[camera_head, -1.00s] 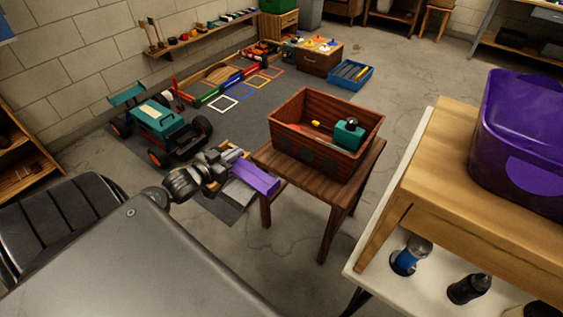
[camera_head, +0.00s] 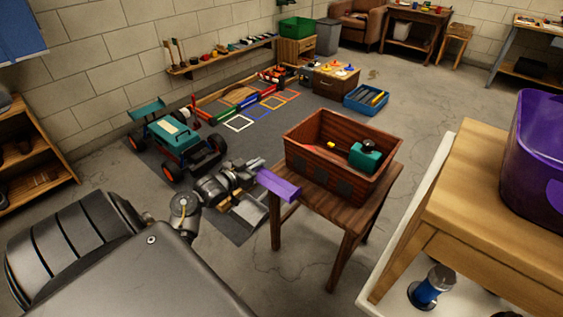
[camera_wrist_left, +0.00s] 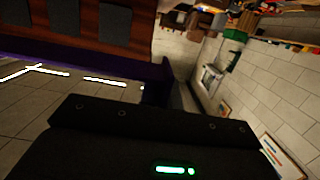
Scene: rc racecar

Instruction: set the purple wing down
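The purple wing (camera_head: 279,184) is a flat bar at the left edge of a dark wooden stool (camera_head: 336,207), overlapping it in the head view. Whether it touches the stool is unclear. My left gripper (camera_head: 256,168) is at the wing's left end and appears shut on it; the fingertips are small and partly hidden. In the left wrist view the wing (camera_wrist_left: 100,58) runs across the upper left, with an end plate at its right end, beyond my dark gripper body. My right gripper is not in view.
A wooden box (camera_head: 320,165) holding a teal part (camera_head: 365,156) stands on the stool, just right of the wing. A teal buggy (camera_head: 175,138) stands on the mat to the left. A wooden bench (camera_head: 480,190) with a purple bin (camera_head: 535,160) is at right.

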